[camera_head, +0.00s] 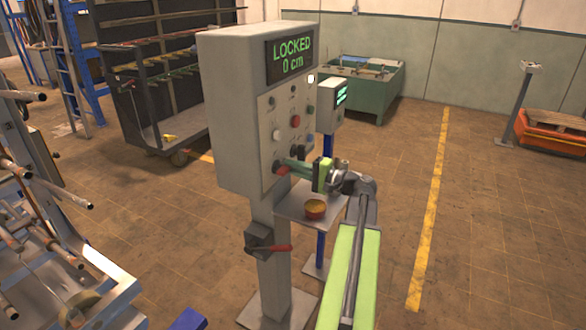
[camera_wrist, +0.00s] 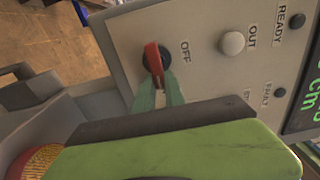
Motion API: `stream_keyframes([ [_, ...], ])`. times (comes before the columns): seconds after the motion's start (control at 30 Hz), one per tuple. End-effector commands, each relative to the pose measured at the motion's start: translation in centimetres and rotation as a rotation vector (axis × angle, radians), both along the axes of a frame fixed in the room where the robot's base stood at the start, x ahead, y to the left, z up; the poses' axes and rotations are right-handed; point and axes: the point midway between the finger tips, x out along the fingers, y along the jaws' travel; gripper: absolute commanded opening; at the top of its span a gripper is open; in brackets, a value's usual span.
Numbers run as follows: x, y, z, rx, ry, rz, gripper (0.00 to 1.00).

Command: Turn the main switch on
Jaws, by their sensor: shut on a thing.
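The grey control box (camera_head: 238,120) stands on a post, and its display (camera_head: 291,55) reads "LOCKED 0 cm". The main switch, a red knob on a dark round base, is low on its panel (camera_head: 281,168); it also shows in the wrist view (camera_wrist: 152,58), with the word "OFF" beside it. My gripper (camera_head: 286,164) reaches it from the right. In the wrist view the green fingers (camera_wrist: 160,84) are closed on the red knob. The finger tips partly cover the knob, and the label on its other side is not readable.
A white button (camera_wrist: 232,43) marked "OUT" and dark lamps are near the switch. A small shelf holds a reddish bowl (camera_head: 316,209) below my gripper. A red-handled lever (camera_head: 268,247) juts from the post.

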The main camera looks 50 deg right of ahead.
Motion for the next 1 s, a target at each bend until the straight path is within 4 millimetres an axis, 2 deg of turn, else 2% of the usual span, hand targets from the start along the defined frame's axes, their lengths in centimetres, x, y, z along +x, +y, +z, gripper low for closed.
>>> stream_keyframes([
  [0.37,-0.1,0.0,-0.1,0.002,0.005,0.001,0.0],
  [0.4,-0.1,0.0,-0.1,0.002,0.005,0.001,0.2],
  [0.53,0.0,0.0,-0.1,0.002,0.004,0.0,0.36],
  [0.87,-0.3,-0.1,0.0,0.003,0.002,-0.001,0.36],
  [1.0,-2.3,-0.6,0.0,0.003,0.002,-0.003,0.36],
])
